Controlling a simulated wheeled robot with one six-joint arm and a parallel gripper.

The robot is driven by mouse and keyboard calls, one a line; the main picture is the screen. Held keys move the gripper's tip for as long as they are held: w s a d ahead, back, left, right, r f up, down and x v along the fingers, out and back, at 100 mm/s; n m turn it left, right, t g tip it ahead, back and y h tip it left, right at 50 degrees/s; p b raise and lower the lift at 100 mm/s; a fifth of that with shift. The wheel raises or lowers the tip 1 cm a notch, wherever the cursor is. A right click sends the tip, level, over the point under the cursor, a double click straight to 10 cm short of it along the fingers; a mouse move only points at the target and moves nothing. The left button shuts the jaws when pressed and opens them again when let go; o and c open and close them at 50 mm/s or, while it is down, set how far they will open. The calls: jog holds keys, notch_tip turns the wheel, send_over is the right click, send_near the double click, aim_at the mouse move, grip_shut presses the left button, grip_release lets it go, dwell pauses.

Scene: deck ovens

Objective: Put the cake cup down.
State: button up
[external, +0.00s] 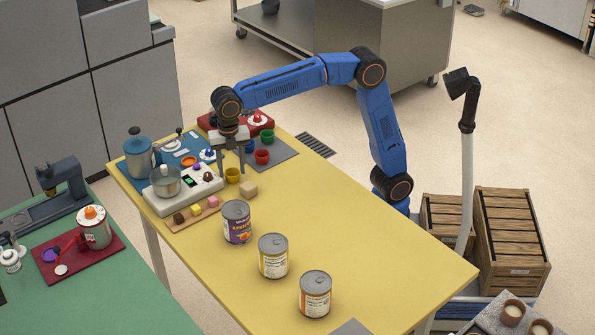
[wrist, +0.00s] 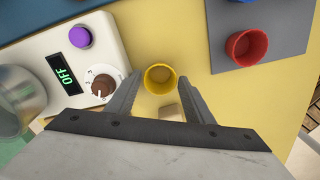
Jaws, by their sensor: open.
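The yellow cake cup (external: 232,175) stands upright on the yellow table, beside the white appliance. In the wrist view the yellow cup (wrist: 160,86) sits between my fingers, with visible gaps to both. My gripper (external: 231,166) is open and points down over the cup. Its fingers also show in the wrist view (wrist: 161,90), apart on either side of the cup. A red cup (external: 262,157), a green cup (external: 267,136) and a partly hidden blue cup stand on the grey mat (external: 285,151) behind.
The white appliance (external: 157,206), reading OFF, is close on the left. Cans (external: 237,222), (external: 273,256), (external: 315,294) stand nearer the camera. The table's right side is clear.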

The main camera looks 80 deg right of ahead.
notch_tip(320, 180, up, 11)
jog(key=shift+f, duration=0.15)
jog(key=s+d+f+m+t, duration=0.1)
jog(key=s+d+f+m, duration=0.1)
jog(key=s+d+m, duration=0.55)
jog(key=s+d+f+m+t, duration=0.1)
jog(key=s+d+f+m, duration=0.15)
jog(key=s+d, duration=0.85)
jog(key=s+d+f+m+t, duration=0.2)
jog(key=s+d+f+m, duration=1)
jog(key=s+d+f, duration=0.2)
notch_tip(320, 180, down, 4)
jog(key=s, duration=0.2)
jog(key=shift+s+t, duration=0.3)
jog(key=shift+t, duration=0.1)
jog(key=shift+r, duration=0.1)
